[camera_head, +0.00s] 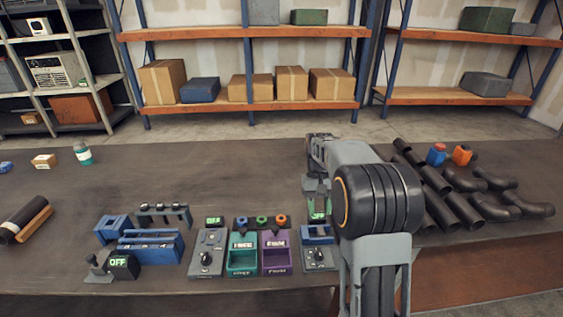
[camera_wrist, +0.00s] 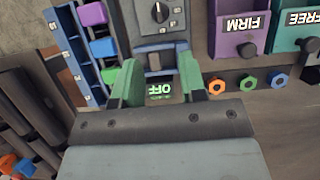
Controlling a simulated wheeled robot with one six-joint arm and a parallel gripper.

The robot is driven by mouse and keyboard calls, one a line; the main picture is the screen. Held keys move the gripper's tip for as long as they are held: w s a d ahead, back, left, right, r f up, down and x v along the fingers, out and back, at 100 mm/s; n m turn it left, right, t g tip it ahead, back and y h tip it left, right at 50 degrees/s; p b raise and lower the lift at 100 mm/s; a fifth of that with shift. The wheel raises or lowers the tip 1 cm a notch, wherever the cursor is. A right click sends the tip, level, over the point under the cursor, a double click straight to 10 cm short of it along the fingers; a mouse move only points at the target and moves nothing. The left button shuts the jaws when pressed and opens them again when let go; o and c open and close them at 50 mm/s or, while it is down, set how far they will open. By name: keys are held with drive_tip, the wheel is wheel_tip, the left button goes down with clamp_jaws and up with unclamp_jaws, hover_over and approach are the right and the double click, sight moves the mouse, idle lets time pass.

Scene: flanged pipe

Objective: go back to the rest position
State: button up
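My gripper (camera_head: 318,197) hangs down over the right end of the row of devices on the table. In the wrist view its two green fingers (camera_wrist: 160,78) stand apart, and I see nothing held between them. Behind the gap are a lit OFF display (camera_wrist: 160,91) and the blue-grey part of a grey knob unit (camera_wrist: 157,14). That unit (camera_head: 319,258) also shows in the head view, just below the gripper. My arm hides part of the table on the right.
Left of the unit are a purple FIRM bin (camera_head: 275,258), a teal FREE bin (camera_head: 242,262) and small coloured rings (camera_head: 262,221). Black pipes (camera_head: 440,190) and elbows (camera_head: 495,208) lie right of my arm. The table behind the devices (camera_head: 220,165) is largely clear.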

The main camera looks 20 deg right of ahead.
drive_tip(key=s+a+r+n+t, duration=0.1)
drive_tip(key=s+a+t, duration=0.3)
drive_tip(key=s, duration=0.3)
drive_tip(key=s+a+r+n+t, duration=0.1)
drive_tip(key=s+a+t, duration=0.3)
drive_tip(key=s, duration=0.4)
drive_tip(key=shift+s+a+r+t+h, duration=0.3)
drive_tip(key=shift+a+r+h, duration=0.05)
drive_tip(key=shift+a+h, duration=0.05)
drive_tip(key=shift+c, duration=0.2)
